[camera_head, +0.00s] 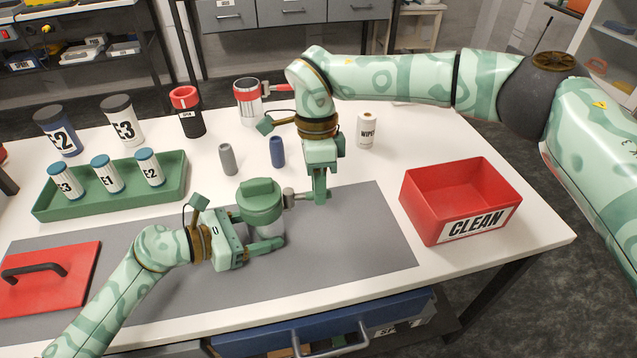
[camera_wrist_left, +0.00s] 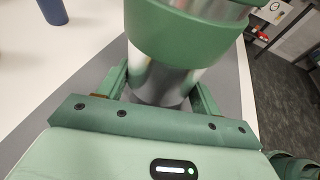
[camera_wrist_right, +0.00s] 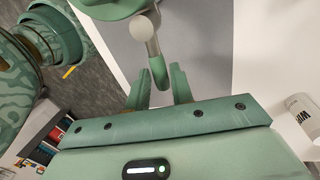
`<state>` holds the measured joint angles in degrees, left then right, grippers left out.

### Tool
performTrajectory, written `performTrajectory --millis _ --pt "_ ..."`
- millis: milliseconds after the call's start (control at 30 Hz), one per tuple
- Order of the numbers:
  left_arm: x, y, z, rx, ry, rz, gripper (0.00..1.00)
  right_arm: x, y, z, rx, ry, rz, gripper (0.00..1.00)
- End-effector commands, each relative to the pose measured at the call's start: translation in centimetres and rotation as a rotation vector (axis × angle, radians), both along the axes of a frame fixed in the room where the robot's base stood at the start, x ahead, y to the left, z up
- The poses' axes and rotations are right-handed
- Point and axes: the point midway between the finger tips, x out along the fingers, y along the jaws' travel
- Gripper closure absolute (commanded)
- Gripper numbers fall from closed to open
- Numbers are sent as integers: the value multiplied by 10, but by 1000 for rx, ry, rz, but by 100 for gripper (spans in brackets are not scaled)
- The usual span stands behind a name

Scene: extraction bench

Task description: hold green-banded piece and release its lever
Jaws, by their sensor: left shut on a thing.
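The green-banded piece (camera_head: 261,203) is a steel cylinder with a green lid and band, upright on the grey mat. Its lever (camera_head: 293,197) sticks out to the right, with a pale knob at the joint. My left gripper (camera_head: 262,240) is shut around the piece's lower body; the band (camera_wrist_left: 188,35) sits above its fingers in the left wrist view. My right gripper (camera_head: 318,194) points down at the lever's outer end. In the right wrist view, the lever (camera_wrist_right: 153,50) reaches between its parted fingers; whether they touch it is unclear.
A red CLEAN bin (camera_head: 459,199) stands at the right. A green tray (camera_head: 110,187) with several labelled vials is at the left. A grey cylinder (camera_head: 228,158), a blue cylinder (camera_head: 277,152) and a red-banded piece (camera_head: 248,101) stand behind. The mat's right part (camera_head: 365,235) is clear.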

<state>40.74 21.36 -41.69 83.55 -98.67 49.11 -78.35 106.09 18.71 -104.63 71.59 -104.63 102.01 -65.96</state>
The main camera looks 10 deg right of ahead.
Motion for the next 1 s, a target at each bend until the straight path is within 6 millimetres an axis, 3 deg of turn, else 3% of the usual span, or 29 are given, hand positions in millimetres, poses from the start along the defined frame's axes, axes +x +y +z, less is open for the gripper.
performTrajectory --millis 433,800,1000 --pt "0 0 -1 2 1 1 53 2 0 9 1 -2 -1 59" --pt "0 0 -1 1 1 0 53 19 -2 88 0 -4 -2 59" --pt "0 0 -1 1 1 0 53 23 -2 113 0 -1 -2 59"
